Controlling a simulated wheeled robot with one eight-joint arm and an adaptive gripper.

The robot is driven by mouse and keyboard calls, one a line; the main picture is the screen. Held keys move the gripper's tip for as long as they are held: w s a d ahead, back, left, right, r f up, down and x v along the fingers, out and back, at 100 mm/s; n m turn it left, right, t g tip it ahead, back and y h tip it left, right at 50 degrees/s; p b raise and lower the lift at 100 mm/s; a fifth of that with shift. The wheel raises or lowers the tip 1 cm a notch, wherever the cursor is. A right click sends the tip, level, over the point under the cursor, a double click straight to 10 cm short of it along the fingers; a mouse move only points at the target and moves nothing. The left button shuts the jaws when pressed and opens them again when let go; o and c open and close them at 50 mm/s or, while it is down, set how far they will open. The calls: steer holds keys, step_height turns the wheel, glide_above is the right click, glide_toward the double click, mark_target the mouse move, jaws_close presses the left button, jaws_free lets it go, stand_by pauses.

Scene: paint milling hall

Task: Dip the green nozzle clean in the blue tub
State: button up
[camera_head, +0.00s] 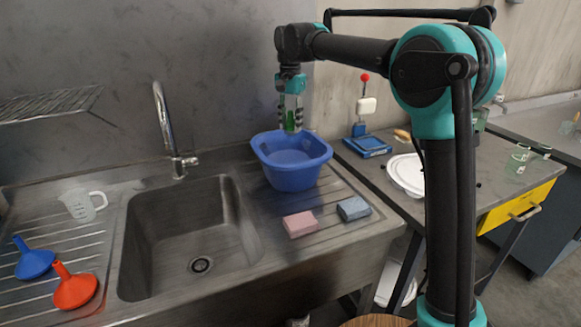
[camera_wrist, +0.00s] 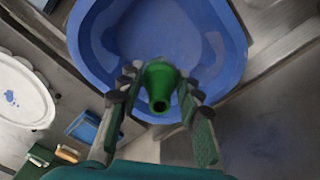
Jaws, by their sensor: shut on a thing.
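The blue tub (camera_head: 291,175) stands on the drainboard to the right of the sink. It also fills the upper middle of the wrist view (camera_wrist: 232,75), and its inside looks plain blue; I cannot tell how much liquid it holds. My gripper (camera_head: 290,118) points down above the tub's back part. It is shut on the green nozzle (camera_wrist: 159,84), which sits between the two fingers with its open round end showing in the wrist view. In the head view the nozzle is mostly hidden by the fingers. Its lower end looks near the rim level of the tub.
A pink sponge (camera_head: 300,224) and a blue-grey sponge (camera_head: 354,208) lie in front of the tub. A tap (camera_head: 166,125) rises behind the empty sink (camera_head: 190,235). A jug (camera_head: 83,205) and blue (camera_head: 34,260) and red (camera_head: 74,289) funnels lie left. A white lid (camera_head: 406,173) is right.

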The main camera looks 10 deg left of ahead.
steer(key=shift+r, duration=2)
